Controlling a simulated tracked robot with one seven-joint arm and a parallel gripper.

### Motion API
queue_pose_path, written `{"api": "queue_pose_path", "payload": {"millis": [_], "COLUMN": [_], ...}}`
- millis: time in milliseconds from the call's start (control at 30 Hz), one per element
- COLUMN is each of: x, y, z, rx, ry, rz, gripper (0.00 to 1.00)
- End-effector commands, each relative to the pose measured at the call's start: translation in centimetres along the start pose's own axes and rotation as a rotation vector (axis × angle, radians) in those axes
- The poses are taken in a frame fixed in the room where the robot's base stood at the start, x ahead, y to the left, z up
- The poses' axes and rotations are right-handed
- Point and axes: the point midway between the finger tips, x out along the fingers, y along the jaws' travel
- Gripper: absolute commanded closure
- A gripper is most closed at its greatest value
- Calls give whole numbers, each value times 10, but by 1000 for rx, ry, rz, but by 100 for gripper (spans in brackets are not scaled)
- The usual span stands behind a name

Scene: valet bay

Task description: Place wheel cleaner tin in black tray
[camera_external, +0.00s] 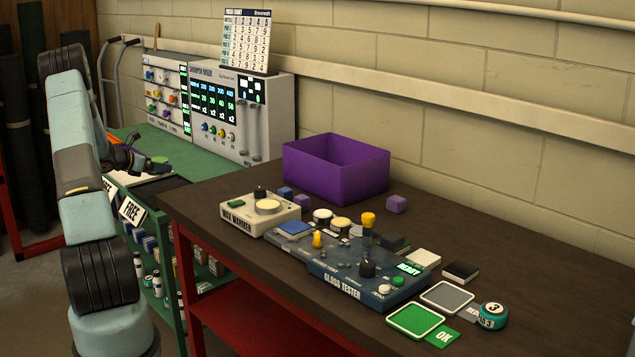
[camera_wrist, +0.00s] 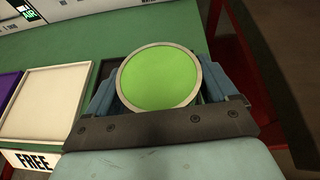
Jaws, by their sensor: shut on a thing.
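The wheel cleaner tin, likely the round tin with a bright green top and pale rim (camera_wrist: 158,76), is between the jaws of my gripper (camera_wrist: 165,98) in the wrist view. In the external view my gripper (camera_external: 135,157) is over the green bench at the left, with a small green top (camera_external: 160,160) at its tip. A dark tray surface (camera_external: 163,191) shows below and in front of it, likely the black tray. In the wrist view a dark patch (camera_wrist: 107,68) shows behind the tin; the tin and jaws hide most of it. I cannot tell whether the tin touches the tray.
A white tray (camera_wrist: 47,103) labelled FREE lies left of the tin, with a purple one (camera_wrist: 8,88) beyond. A tall control panel (camera_external: 215,110) backs the green bench (camera_external: 195,157).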

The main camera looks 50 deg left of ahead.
Motion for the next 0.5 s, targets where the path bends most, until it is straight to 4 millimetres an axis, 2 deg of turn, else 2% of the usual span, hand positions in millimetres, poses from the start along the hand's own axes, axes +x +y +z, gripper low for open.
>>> {"api": "queue_pose_path", "payload": {"millis": [133, 300, 500], "x": [26, 50, 69], "y": [21, 35, 48], "z": [-4, -22, -36], "rx": [1, -1, -1], "ry": [0, 0, 0], "rz": [0, -1, 0], "gripper": [53, 53, 53]}}
